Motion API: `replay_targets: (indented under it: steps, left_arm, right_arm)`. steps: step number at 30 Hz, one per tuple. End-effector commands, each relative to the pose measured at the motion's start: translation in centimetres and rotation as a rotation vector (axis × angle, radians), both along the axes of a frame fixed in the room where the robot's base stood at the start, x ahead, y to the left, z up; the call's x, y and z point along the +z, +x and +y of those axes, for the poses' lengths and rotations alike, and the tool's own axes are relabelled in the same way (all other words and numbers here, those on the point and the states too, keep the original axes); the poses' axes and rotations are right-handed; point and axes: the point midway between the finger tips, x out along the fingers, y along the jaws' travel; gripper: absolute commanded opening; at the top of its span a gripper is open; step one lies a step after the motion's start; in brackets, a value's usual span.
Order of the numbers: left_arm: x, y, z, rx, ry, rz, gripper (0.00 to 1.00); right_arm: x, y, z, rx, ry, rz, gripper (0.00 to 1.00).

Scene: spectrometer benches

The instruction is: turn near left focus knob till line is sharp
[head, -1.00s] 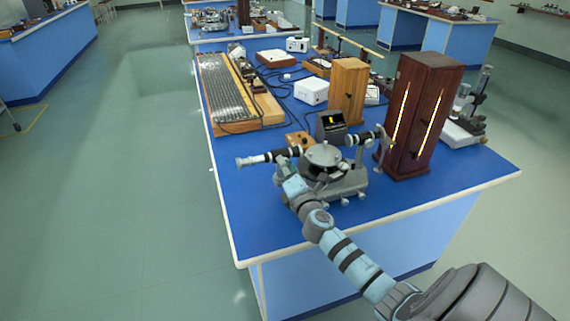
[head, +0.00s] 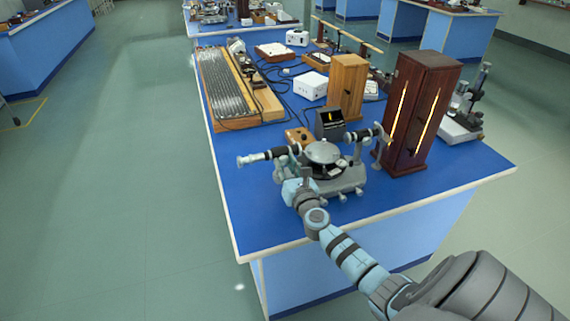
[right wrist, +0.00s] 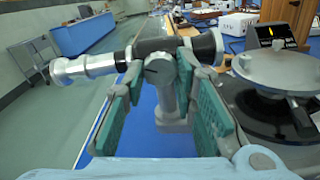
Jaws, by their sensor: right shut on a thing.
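The spectrometer (head: 322,155) stands near the bench's front left corner, its telescope (head: 262,157) pointing left. The telescope (right wrist: 90,66) crosses the right wrist view on a grey post (right wrist: 171,112). A grey round focus knob (right wrist: 159,69) faces the camera under the tube. My right gripper (right wrist: 158,78) is shut on this knob, one green-padded finger on each side. In the head view my right gripper (head: 287,170) hides the knob. A small dark screen (head: 331,122) behind the spectrometer shows a yellow line, too small to judge its sharpness. My left gripper is out of view.
A dark wooden cabinet (head: 417,110) with glowing slits stands right of the spectrometer. A light wooden box (head: 347,87), a white box (head: 311,86) and a wooden-framed grating-like board (head: 226,88) stand farther back. The blue bench top (head: 235,196) is clear at its front left.

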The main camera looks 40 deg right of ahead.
Motion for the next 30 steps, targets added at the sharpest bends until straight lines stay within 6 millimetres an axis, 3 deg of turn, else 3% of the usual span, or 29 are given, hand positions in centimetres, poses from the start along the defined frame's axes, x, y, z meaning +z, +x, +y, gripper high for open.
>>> replay_targets:
  steps: [9, 25, 26, 29, 30]
  left_arm:
    - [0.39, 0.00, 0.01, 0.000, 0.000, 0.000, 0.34]
    - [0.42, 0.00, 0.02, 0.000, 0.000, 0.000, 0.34]
    - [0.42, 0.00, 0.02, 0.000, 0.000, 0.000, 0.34]
    - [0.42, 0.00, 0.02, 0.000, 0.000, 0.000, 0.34]
    - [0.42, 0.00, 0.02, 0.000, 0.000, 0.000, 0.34]
  right_arm:
    - [-0.04, -0.02, -0.01, 0.000, -0.124, 0.044, 0.00]
    - [-0.06, -0.03, -0.01, 0.001, -0.148, 0.052, 0.00]
    - [-0.06, -0.03, -0.01, 0.001, -0.148, 0.052, 0.29]
    - [-0.06, -0.02, -0.03, 0.000, -0.148, 0.052, 0.45]
    - [-0.05, -0.02, -0.03, 0.000, -0.148, 0.052, 0.46]
